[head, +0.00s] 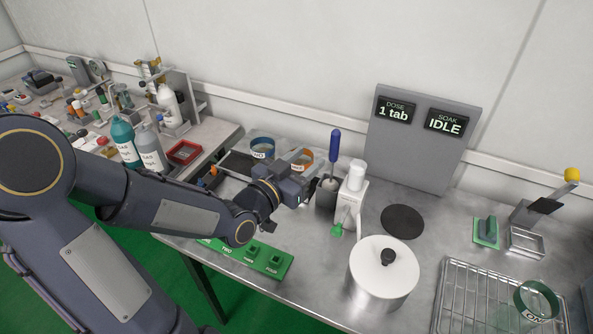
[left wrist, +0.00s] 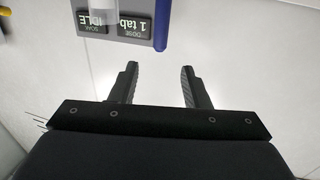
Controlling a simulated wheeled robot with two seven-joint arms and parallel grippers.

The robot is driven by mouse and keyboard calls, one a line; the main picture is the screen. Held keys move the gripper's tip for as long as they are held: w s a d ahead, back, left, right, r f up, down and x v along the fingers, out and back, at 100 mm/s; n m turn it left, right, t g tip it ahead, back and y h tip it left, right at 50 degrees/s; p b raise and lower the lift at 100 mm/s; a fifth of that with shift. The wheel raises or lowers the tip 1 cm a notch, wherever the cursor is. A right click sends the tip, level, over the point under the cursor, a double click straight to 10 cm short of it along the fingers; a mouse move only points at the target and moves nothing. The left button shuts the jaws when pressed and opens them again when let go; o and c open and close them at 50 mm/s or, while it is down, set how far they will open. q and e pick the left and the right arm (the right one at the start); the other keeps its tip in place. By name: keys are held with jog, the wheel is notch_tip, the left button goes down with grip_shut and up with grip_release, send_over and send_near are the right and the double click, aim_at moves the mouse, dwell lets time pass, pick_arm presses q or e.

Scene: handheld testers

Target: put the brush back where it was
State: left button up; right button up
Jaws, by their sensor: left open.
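The brush (head: 334,146) has a blue handle and stands upright in a small dark grey holder (head: 325,202) on the metal bench. Its lower end is hidden in the holder. The blue handle also shows at the top of the left wrist view (left wrist: 161,24), beyond the fingertips. My left gripper (head: 312,188) is just left of the holder, close to the brush. Its two fingers (left wrist: 160,68) are apart with nothing between them. I cannot tell from the head view whether a finger touches the holder. My right gripper is in no view.
A white dispenser (head: 353,188) stands right of the holder, with a lidded pot (head: 383,270) in front. A green block strip (head: 240,258) lies along the front edge. Blue and orange rings (head: 262,148) are behind my arm. A wire rack (head: 480,300) is at right.

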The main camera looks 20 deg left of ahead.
pick_arm(q)
jog(key=s+f+n+g, duration=0.2)
jog(key=s+g, duration=0.4)
jog(key=s, duration=0.6)
jog(key=s+f+n+g, duration=0.2)
jog(key=s+g, duration=0.3)
jog(key=s, duration=0.7)
jog(key=shift+a+f+n+g+y, duration=0.15)
jog(key=shift+f+n+g+y, duration=0.2)
jog(key=shift+n+g+y, duration=0.05)
jog(key=shift+s+r, duration=0.1)
